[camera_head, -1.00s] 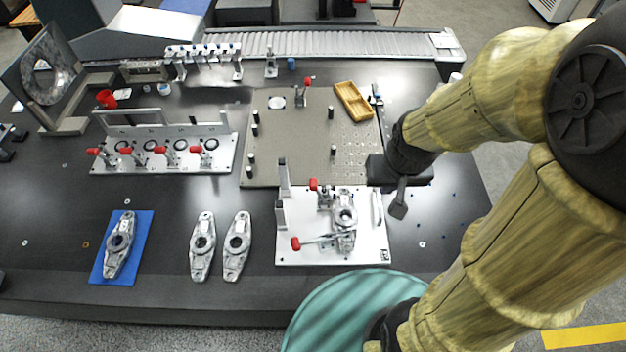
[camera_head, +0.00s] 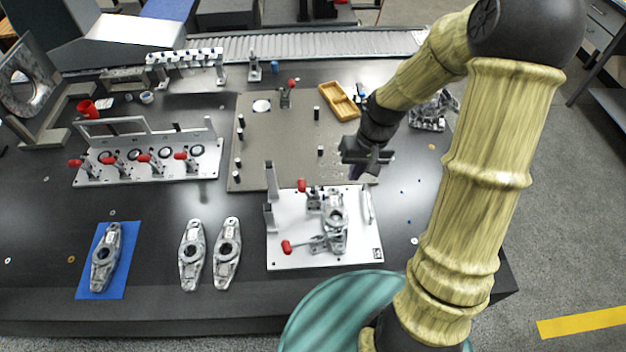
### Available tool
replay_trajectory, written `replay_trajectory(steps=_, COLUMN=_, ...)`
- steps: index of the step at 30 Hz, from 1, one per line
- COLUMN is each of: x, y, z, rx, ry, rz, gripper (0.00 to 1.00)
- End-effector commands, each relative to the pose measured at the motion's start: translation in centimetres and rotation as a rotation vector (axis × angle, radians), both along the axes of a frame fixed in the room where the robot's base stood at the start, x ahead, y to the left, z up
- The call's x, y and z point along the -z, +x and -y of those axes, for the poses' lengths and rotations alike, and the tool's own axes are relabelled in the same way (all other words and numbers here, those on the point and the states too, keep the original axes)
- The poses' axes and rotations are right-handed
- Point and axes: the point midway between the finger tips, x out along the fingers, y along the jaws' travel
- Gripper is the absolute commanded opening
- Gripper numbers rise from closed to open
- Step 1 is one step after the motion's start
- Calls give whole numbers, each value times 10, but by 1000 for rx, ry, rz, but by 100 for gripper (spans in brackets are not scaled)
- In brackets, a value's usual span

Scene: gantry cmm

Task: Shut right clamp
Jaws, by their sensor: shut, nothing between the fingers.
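A white fixture plate (camera_head: 290,258) lies near the table's front edge with a grey metal part (camera_head: 336,222) on it. Two red-handled toggle clamps stand at this part: one with its red handle (camera_head: 302,186) upright behind and left of it, one with its red handle (camera_head: 287,247) low at the front left, its arm lying toward the part. I cannot tell whether either clamp presses on the part. My gripper (camera_head: 360,172) is shut and empty, above the plate's back right corner and apart from both clamps. Its fingertips are partly hidden and small.
A grey hole plate (camera_head: 290,140) with black posts lies behind the fixture. A row of red-handled clamps stands on a plate (camera_head: 200,170) at the left. Two loose grey parts (camera_head: 192,255) lie left of the fixture, another on a blue mat (camera_head: 120,285). A yellow tray (camera_head: 338,101) lies behind.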

Motion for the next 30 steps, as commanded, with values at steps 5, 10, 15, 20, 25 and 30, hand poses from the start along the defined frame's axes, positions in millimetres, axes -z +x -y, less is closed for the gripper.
replay_trajectory(steps=5, x=35, y=35, z=-6, rx=10, ry=167, rz=-47, gripper=0)
replay_trajectory(steps=10, x=52, y=69, z=-7, rx=36, ry=344, rz=-49, gripper=0)
replay_trajectory(steps=15, x=56, y=93, z=-2, rx=64, ry=468, rz=-29, gripper=0)
replay_trajectory(steps=20, x=55, y=98, z=-1, rx=70, ry=497, rz=-22, gripper=0)
replay_trajectory(steps=25, x=55, y=98, z=-1, rx=70, ry=495, rz=-23, gripper=0)
replay_trajectory(steps=30, x=58, y=98, z=-3, rx=70, ry=495, rz=-24, gripper=0)
